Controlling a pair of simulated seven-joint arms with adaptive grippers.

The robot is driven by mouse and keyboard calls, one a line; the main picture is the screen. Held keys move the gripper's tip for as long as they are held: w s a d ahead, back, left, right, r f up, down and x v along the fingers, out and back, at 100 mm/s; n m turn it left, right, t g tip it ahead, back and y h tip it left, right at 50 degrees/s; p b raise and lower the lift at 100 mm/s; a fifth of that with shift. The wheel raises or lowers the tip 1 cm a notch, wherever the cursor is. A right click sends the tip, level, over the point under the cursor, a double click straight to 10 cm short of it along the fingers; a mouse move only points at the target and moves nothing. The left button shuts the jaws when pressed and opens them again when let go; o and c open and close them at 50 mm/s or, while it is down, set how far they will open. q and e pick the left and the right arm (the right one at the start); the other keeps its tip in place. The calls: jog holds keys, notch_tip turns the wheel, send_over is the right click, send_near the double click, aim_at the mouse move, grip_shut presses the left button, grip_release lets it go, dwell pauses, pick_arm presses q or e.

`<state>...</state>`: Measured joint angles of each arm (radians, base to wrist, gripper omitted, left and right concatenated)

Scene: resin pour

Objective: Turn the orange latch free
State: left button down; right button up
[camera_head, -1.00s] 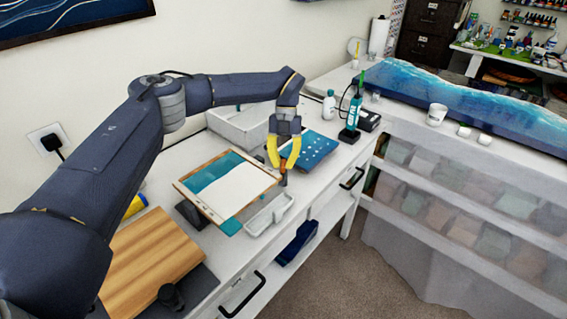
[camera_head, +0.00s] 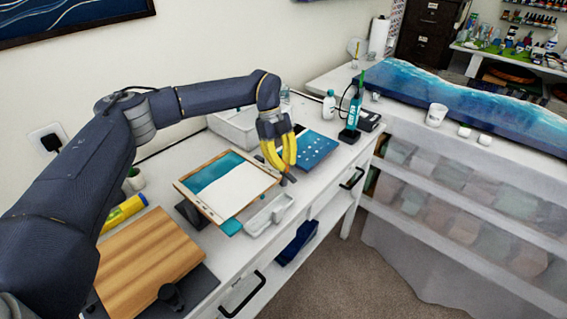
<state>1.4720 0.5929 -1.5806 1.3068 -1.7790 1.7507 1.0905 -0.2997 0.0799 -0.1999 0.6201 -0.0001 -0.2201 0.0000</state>
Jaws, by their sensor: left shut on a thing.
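My left gripper (camera_head: 286,168), with yellow fingers, is low at the right corner of the tilted board (camera_head: 227,188) with its teal and white surface. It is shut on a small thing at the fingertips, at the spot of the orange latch. The fingers hide most of that thing, so its turn angle cannot be told. The board leans on a dark stand (camera_head: 189,213), its lower edge above a white trough (camera_head: 268,215). My right gripper is not in view.
A blue dotted panel (camera_head: 317,150) lies just right of the gripper. A white bin (camera_head: 233,128) stands behind. A teal bottle (camera_head: 353,108) and a white bottle (camera_head: 329,104) stand further back. A wooden board (camera_head: 150,260) lies at front left.

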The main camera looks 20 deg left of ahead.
pick_arm(q)
jog(key=shift+n, duration=0.4)
jog(key=c, duration=1.4)
grip_release()
jog(key=shift+m, duration=0.3)
